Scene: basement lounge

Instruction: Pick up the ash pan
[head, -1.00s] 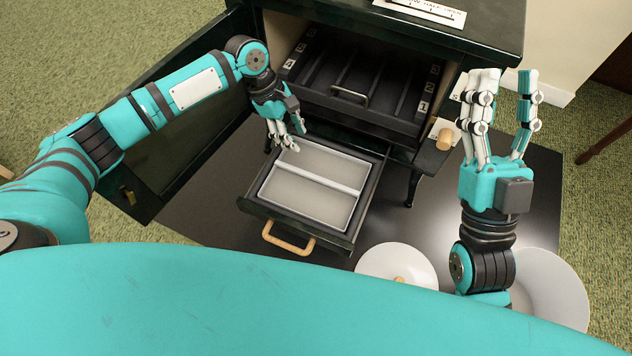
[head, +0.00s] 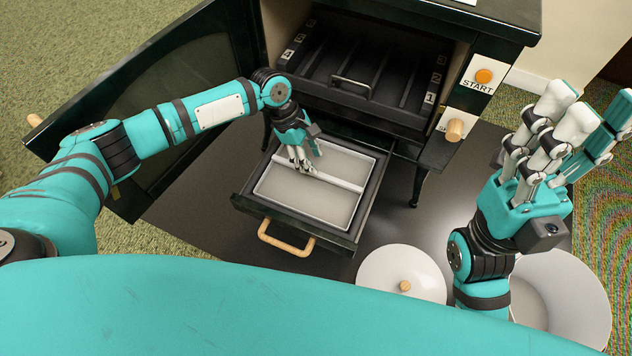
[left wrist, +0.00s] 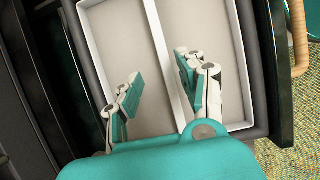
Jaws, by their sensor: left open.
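The ash pan (head: 299,199) is a shallow pale grey rectangular tray with a white rim and a raised bar (head: 346,184) across its middle. It lies in the pulled-out dark drawer (head: 360,218) below the oven-like cabinet. My left gripper (head: 303,166) is over the pan near the bar, pointing down. In the left wrist view its open fingers (left wrist: 161,73) appear on either side of the bar, with the pan (left wrist: 203,35) beyond them; contact cannot be told. My right gripper (head: 590,108) is raised at the right, fingers spread and empty.
The cabinet holds a dark rack (head: 360,100) above the drawer. Its door (head: 190,80) stands open at the left. A START button (head: 484,76) and wooden knob (head: 455,130) are on its right front. A white lid (head: 385,270) and a white bowl (head: 575,290) lie front right.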

